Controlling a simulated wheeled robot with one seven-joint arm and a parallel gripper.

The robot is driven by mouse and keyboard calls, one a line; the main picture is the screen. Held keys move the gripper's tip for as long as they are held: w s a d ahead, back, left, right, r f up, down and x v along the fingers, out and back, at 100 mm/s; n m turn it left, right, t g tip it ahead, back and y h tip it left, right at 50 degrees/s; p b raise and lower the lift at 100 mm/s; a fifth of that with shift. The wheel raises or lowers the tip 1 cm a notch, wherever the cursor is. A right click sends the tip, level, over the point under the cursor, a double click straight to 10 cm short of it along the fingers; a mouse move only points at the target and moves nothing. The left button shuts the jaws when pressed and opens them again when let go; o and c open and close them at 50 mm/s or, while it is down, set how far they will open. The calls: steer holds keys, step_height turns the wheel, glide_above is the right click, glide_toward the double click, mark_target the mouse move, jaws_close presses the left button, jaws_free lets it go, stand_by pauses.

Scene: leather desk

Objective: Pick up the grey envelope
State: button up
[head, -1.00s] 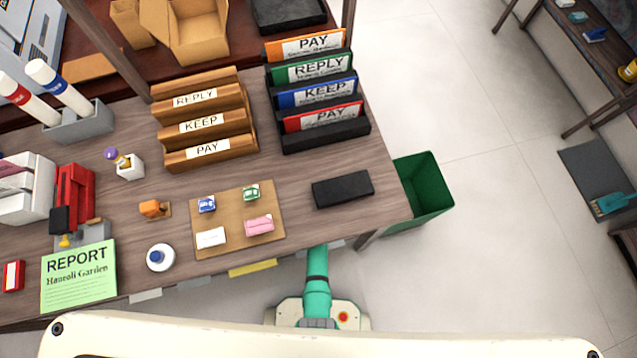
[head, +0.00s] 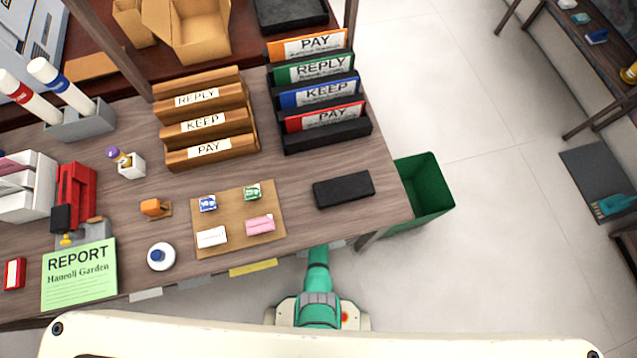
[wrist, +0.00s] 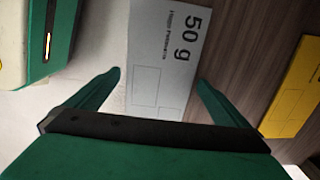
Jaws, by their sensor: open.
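The grey envelope (wrist: 170,45), printed "50 g" with empty boxes, shows in the wrist view, running down between my two fingers. In the head view a small grey strip (head: 336,244) sticks out at the desk's front edge beside my teal arm; it looks like the same envelope. My gripper (wrist: 159,78) is open, with one green finger on each side of the envelope in the picture. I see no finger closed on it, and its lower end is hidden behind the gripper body. In the head view my fingers are not visible.
A yellow envelope (wrist: 295,88) lies to the right in the wrist view; it also sticks out at the desk edge (head: 253,267). Another grey strip (head: 146,295) is further left. The desk (head: 300,228) holds a black box (head: 343,189); a green bin (head: 430,195) stands right.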

steer(key=c, duration=0.9)
steer(key=shift+c, duration=0.2)
steer(key=shift+r, duration=0.1)
